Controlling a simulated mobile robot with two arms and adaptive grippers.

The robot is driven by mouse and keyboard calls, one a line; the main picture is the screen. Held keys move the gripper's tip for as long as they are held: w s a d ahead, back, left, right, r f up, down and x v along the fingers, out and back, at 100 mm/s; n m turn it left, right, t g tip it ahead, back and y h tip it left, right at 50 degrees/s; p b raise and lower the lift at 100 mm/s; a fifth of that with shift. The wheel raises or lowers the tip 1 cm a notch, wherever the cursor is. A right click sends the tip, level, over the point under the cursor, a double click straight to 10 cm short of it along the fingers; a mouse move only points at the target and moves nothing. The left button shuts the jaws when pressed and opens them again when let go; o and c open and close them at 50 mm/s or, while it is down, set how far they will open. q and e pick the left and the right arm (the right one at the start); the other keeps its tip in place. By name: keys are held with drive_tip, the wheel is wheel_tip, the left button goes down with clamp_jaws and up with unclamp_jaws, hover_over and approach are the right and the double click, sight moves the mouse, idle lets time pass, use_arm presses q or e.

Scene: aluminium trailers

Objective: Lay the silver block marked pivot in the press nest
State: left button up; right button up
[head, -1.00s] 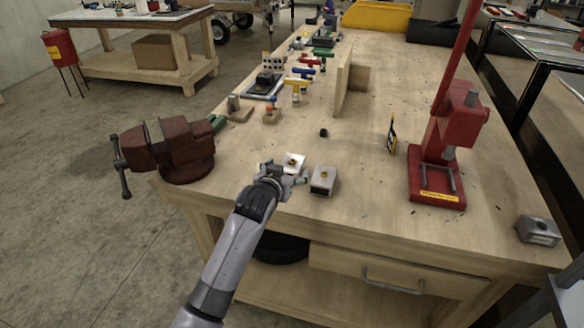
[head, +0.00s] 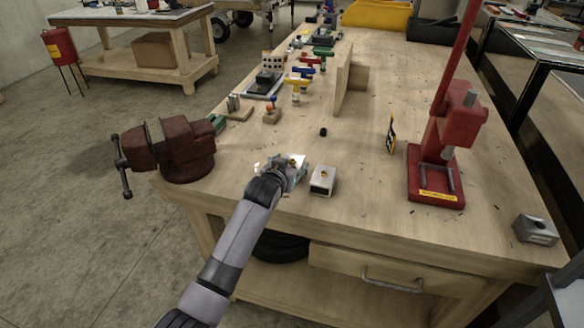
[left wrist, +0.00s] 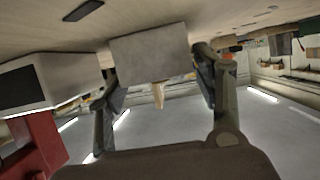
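A silver block (head: 298,160) with a brass-coloured spot on top sits on the workbench, partly hidden by my left gripper (head: 290,171). In the left wrist view this block (left wrist: 152,52) shows between the two spread fingers, which are at its sides with little gap. I see no clear grip on it. A second silver block (head: 322,181) stands just to the right; in the left wrist view it (left wrist: 50,82) has a dark panel. No marking is readable on either. The red press (head: 437,160) stands to the right, with its nest (head: 437,180) on the base appearing empty. My right gripper is not in view.
A dark red vise (head: 170,150) is at the bench's left edge. Another grey block (head: 537,230) lies at the right corner. The bench between the blocks and press is clear.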

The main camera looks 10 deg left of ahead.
use_arm(q)
drive_tip(key=shift+r, duration=0.1)
drive_tip(key=c, duration=1.3)
drive_tip(key=shift+o, duration=0.2)
wheel_tip(320, 180, up, 20)
drive_tip(key=b, duration=0.1)
